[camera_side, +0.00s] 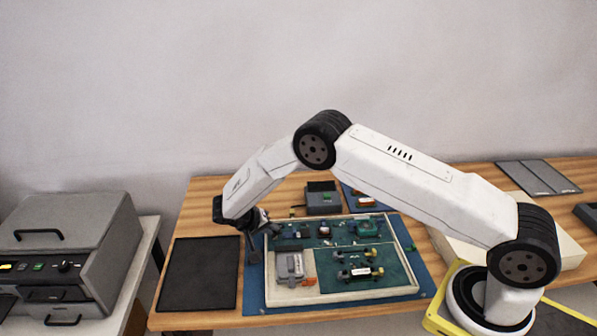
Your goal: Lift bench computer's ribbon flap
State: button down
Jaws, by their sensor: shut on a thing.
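The bench computer (343,296) is an open, pale-rimmed tray of green circuit boards on a blue mat (424,268). A grey block (290,266) sits in its left part, and small dark and coloured parts stand on the boards. My gripper (254,254) is a dark shape pointing down at the tray's upper left edge. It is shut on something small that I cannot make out. The ribbon flap cannot be told apart from the other parts at this size.
A black pad (200,274) lies left of the mat. A dark grey box (322,198) stands behind the tray, with a small blue board (365,199) beside it. A grey machine (72,245) stands on a separate table at left. Grey panels (538,177) lie at the back right.

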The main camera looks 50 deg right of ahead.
jog(key=shift+w+a+f+n+g+h, duration=0.15)
jog(key=shift+w+a+n+g+h, duration=0.1)
jog(key=shift+g+h, duration=0.55)
jog(key=shift+w+a+f+n+g+h, duration=0.2)
jog(key=shift+g+h, duration=0.4)
jog(key=shift+h, duration=0.4)
jog(key=shift+w+n+h, duration=0.15)
jog(key=shift+n+h, duration=0.1)
jog(key=shift+h, duration=0.15)
jog(key=c, duration=0.8)
grip_release()
jog(key=shift+o, duration=0.5)
jog(key=shift+s+d+r+m+t+y, duration=0.1)
jog(key=shift+s+r+m+t+y, duration=0.15)
jog(key=shift+y, duration=0.35)
jog(key=shift+s+d+m+t+y, duration=0.15)
jog(key=shift+t+y, duration=0.2)
jog(key=shift+y, duration=0.25)
